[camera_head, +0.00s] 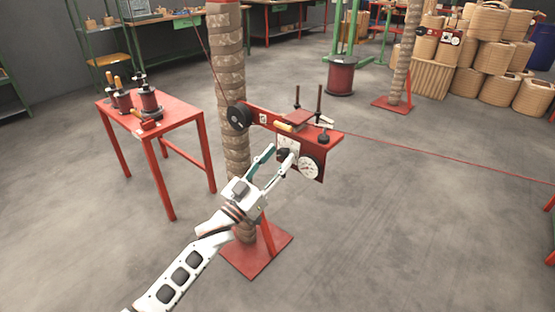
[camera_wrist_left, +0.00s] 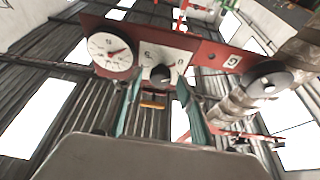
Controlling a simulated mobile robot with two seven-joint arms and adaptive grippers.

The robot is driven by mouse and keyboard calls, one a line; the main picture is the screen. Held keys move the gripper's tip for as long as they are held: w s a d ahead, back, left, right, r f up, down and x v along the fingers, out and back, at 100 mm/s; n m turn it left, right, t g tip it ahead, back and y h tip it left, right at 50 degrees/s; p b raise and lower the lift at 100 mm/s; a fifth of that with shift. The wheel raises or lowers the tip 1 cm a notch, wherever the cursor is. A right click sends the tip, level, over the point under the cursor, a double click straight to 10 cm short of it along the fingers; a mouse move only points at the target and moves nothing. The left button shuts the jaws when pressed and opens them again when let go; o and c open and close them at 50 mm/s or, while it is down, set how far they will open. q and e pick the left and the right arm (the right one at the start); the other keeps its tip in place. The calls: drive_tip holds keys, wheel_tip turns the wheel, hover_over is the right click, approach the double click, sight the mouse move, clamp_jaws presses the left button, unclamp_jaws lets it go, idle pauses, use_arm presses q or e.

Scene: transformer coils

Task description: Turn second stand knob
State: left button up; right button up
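A red stand panel (camera_head: 315,150) is fixed to a rope-wrapped post (camera_head: 231,90). It carries a round white dial (camera_head: 309,168) and a dark knob (camera_head: 284,154) on a pale scale plate. In the left wrist view the knob (camera_wrist_left: 160,74) sits between the dial (camera_wrist_left: 110,52) and a black wheel (camera_wrist_left: 268,80). My left gripper (camera_head: 279,158) is open, its fingertips at the knob. In the left wrist view its two teal fingers (camera_wrist_left: 159,88) are spread on either side of the knob; I cannot tell whether they touch it. My right gripper is not in view.
A red table (camera_head: 180,112) with dark coils (camera_head: 150,100) stands left of the post. A similar post stand (camera_head: 405,60) with a small red panel (camera_head: 448,36) is at the back right, near stacked tan coils (camera_head: 485,50). A red line runs rightward from the panel. The floor in front is clear.

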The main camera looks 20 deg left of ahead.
use_arm(q)
drive_tip(key=c, duration=1.1)
